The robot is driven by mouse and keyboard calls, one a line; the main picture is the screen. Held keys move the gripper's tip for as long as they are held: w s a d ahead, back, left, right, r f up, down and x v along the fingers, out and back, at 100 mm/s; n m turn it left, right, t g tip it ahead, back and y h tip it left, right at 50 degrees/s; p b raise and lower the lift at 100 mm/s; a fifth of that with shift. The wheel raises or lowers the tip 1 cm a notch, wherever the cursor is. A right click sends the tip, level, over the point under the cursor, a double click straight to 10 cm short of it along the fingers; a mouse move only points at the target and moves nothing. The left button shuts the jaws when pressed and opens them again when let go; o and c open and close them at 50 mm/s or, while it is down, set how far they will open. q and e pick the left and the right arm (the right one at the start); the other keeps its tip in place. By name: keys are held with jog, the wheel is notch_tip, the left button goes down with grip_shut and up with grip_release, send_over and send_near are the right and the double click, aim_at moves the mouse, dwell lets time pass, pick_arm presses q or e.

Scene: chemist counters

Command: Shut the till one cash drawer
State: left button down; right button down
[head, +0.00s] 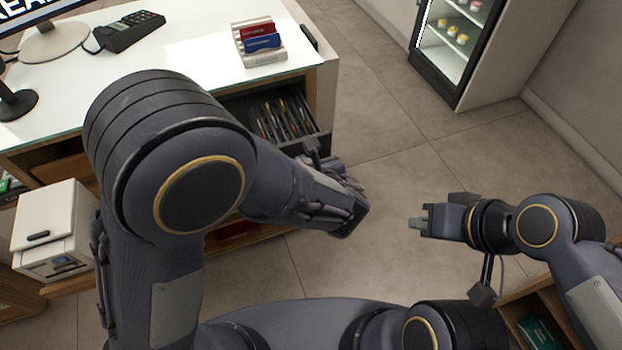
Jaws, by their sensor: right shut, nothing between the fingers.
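The till cash drawer (325,143) stands pulled out under the right end of the white counter in the head view. Its dark tray with several narrow slots shows, and my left arm covers its front left part. My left gripper (352,200) is just in front of and to the right of the drawer in the picture. Its fingers are turned so that I cannot tell whether they are open, or whether they touch the drawer. My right gripper (418,225) is shut and empty over the open floor, well apart from the drawer.
The white counter (190,60) holds a card holder (260,42), a phone-like keypad (130,30) and a monitor stand (50,42). A white box device (45,228) stands at left. A glass-front fridge (470,50) is at back right. Tiled floor between is clear.

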aim_at(276, 107)
pick_arm(q)
jog(key=w+a, duration=0.1)
jog(key=w, duration=0.4)
jog(key=w+a, duration=0.2)
jog(key=w, duration=0.4)
jog(key=w+a, duration=0.2)
jog(key=w, duration=0.4)
jog(key=shift+w+a+b, duration=0.15)
jog(key=shift+w+b, duration=0.1)
jog(key=shift+b, duration=0.1)
jog(key=shift+w+a+r, duration=0.1)
jog(key=shift+w+r, duration=0.1)
jog(key=shift+w, duration=0.05)
